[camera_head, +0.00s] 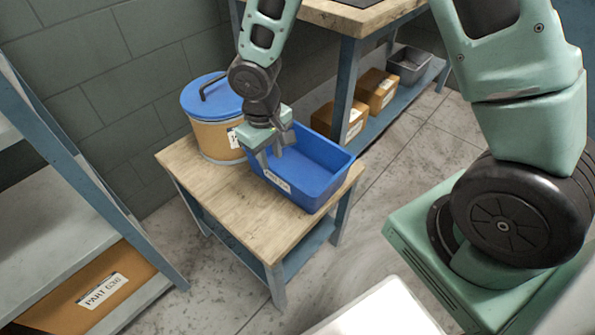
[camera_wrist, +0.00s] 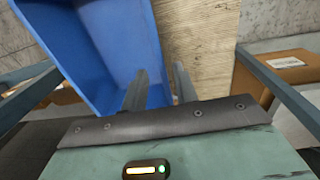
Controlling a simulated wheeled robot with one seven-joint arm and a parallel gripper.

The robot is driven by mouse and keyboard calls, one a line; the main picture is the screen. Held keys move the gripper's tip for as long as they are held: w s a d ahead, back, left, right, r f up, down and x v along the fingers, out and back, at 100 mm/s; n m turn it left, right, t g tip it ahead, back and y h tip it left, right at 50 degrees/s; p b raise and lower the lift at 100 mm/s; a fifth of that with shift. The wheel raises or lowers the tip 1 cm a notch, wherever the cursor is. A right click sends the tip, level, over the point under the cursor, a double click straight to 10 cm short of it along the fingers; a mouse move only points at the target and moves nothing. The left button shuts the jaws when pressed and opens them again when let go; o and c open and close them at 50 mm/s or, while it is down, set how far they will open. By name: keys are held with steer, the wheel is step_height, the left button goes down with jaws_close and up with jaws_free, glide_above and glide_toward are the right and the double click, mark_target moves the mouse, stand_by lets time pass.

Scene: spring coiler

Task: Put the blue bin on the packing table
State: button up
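The blue bin (camera_head: 325,165) stands upright on a small wood-topped table (camera_head: 215,185), near its right end, with a white label on its front wall. It is empty as far as I see. My gripper (camera_head: 271,160) points down at the bin's left end, its two fingers apart. In the wrist view, one finger of my gripper (camera_wrist: 158,92) is over the blue bin (camera_wrist: 105,45) and the other is over bare wood, with the bin's wall between them. I cannot tell whether either finger touches the wall. No sign names the packing table.
A shelf rack (camera_head: 60,190) with a labelled box is at left.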

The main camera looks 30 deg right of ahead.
mark_target(277, 185)
steer(key=f+b, duration=0.1)
steer(key=f, duration=0.4)
steer(key=f+b, duration=0.1)
steer(key=f, duration=0.2)
steer(key=shift+s+d+b, duration=0.1)
steer(key=shift+d+b, duration=0.2)
steer(key=shift+d, duration=0.1)
jaws_close()
